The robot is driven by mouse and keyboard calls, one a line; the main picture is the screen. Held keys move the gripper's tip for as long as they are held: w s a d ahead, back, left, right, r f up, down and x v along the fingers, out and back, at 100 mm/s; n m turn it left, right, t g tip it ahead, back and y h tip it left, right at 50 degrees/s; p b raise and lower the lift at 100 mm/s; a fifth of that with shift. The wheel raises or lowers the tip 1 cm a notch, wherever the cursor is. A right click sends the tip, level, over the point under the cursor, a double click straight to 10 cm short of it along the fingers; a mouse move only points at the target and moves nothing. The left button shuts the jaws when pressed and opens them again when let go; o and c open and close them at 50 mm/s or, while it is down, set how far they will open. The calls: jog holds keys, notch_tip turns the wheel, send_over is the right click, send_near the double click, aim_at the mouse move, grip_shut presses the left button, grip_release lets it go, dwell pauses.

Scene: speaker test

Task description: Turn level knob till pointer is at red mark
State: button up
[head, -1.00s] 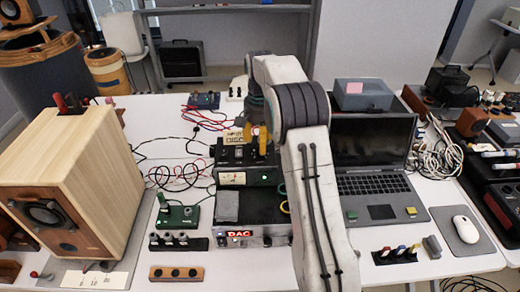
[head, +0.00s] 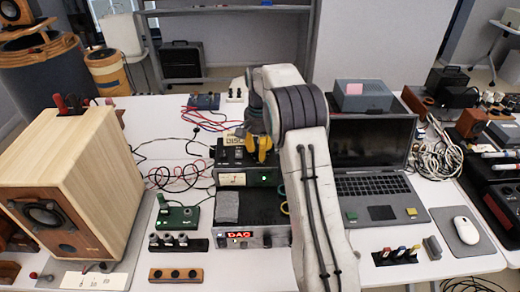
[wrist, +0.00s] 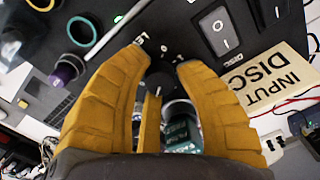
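My gripper (head: 258,150) has yellow fingers and points down over the rear of the black amplifier unit with the lit meter (head: 231,179). In the wrist view, a small black knob (wrist: 162,78) sits between the fingertips of my gripper (wrist: 163,62). The fingers are spread and stand on either side of it, close to its sides; whether they touch it cannot be told. No red mark can be made out near this knob, and its pointer is not clear. My arm and fingers hide part of the unit in the head view.
A wooden speaker (head: 75,185) is at left, and a laptop (head: 372,186) at right.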

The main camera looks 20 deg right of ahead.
grip_shut()
jog(key=shift+n+p, duration=0.35)
jog(key=shift+n, duration=0.35)
jog(key=shift+o, duration=2.4)
grip_release()
notch_tip(320, 180, up, 12)
